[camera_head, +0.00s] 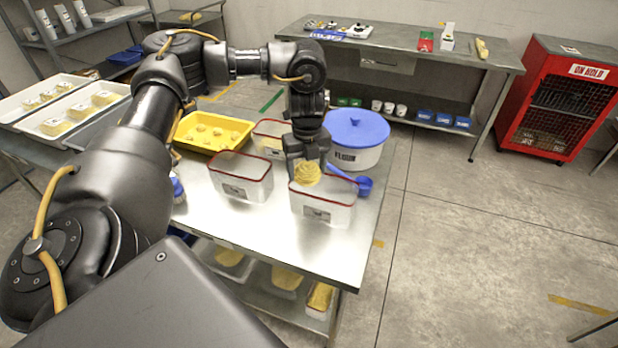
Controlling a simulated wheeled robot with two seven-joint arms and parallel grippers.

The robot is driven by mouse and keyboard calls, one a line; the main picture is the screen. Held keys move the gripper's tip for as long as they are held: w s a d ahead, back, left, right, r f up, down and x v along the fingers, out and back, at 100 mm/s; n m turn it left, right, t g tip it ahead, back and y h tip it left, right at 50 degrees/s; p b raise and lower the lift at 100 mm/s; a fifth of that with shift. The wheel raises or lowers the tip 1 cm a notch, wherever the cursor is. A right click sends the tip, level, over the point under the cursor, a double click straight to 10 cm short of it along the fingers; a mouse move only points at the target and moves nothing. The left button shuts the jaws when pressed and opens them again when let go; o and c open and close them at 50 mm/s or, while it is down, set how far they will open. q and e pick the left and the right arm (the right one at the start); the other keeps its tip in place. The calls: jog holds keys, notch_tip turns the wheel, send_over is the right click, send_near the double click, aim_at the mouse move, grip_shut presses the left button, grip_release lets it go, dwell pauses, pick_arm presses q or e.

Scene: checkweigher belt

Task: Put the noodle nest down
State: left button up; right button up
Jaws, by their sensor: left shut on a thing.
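My left gripper (307,163) points down over the steel table and is shut on a yellow noodle nest (307,174). The nest is at the back-left part of the opening of a white, red-rimmed tub (325,210) near the table's right side. I cannot tell whether the nest touches anything inside the tub. The gripper's fingertips are partly hidden by the nest. My right gripper is not in view.
A second red-rimmed tub (241,187) stands to the left, another (269,128) behind. A yellow tray (213,142) holds several pieces. A blue-lidded flour bin (358,155) and blue scoop (362,186) are close to the right. The table's front (300,250) is clear.

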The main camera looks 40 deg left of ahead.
aim_at(308, 177)
pick_arm(q)
jog(key=shift+w+d+f, duration=0.1)
jog(key=shift+f, duration=0.15)
notch_tip(308, 177, down, 2)
jog(key=shift+f, duration=0.1)
jog(key=shift+w+f, duration=0.1)
jog(key=shift+f, duration=0.4)
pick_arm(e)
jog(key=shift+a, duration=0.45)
